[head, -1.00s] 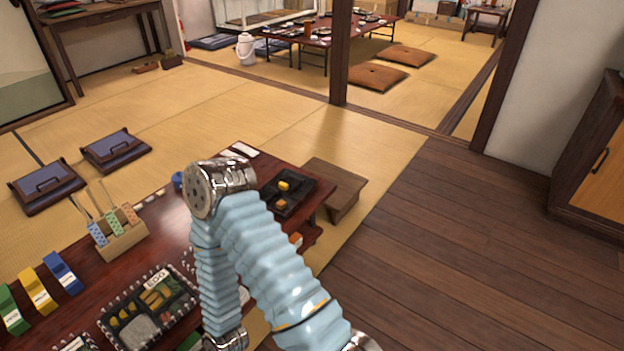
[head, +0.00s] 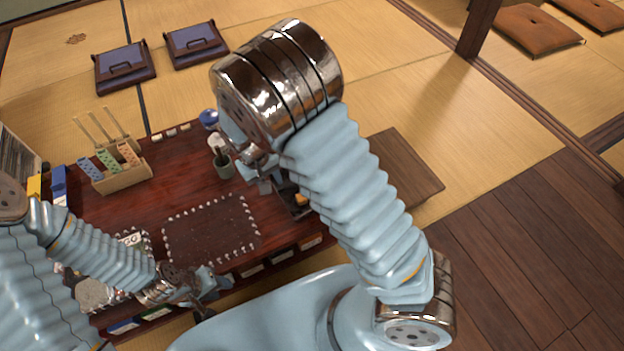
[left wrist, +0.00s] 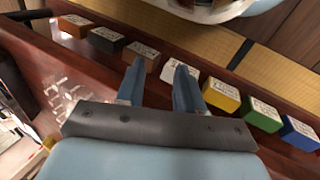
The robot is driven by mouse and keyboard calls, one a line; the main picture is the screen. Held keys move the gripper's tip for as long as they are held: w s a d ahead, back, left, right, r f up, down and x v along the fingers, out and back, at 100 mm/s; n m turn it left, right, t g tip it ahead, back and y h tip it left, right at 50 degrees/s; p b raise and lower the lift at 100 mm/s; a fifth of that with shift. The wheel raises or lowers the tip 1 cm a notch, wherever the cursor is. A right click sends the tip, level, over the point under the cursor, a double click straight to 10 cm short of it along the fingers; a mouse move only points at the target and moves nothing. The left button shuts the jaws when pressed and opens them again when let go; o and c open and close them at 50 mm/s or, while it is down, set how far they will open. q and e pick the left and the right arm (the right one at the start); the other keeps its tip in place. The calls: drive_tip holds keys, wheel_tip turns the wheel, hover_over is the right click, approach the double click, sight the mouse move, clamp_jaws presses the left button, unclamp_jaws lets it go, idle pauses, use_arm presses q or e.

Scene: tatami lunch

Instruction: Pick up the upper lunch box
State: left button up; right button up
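A lunch box with a white label (head: 133,239) and a pale rice-like filling (head: 92,292) lies on the low table, largely hidden under my left forearm. I cannot tell whether another box lies under it. My left gripper (head: 208,297) is right of it, low at the table's near edge. In the left wrist view its two fingers (left wrist: 158,85) are apart, pointing toward labelled blocks, with nothing held. My right gripper (head: 263,183) is over the table's far right part, beside a dark tray (head: 292,206). My right wrist hides part of it, so its opening is unclear.
Several labelled blocks, one white (left wrist: 178,70), line the table's near edge. A low stool (head: 405,172) stands right.

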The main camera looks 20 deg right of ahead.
drive_tip(key=f, duration=0.2)
drive_tip(key=d+f, duration=0.1)
drive_tip(key=f, duration=0.2)
drive_tip(key=shift+d+f, duration=0.1)
drive_tip(key=shift+f, duration=0.2)
drive_tip(key=f, duration=0.3)
drive_tip(key=d+f, duration=0.1)
drive_tip(key=f, duration=0.1)
drive_tip(key=shift+s+f, duration=0.1)
drive_tip(key=shift+s, duration=0.15)
drive_tip(key=shift+c, duration=0.3)
clamp_jaws()
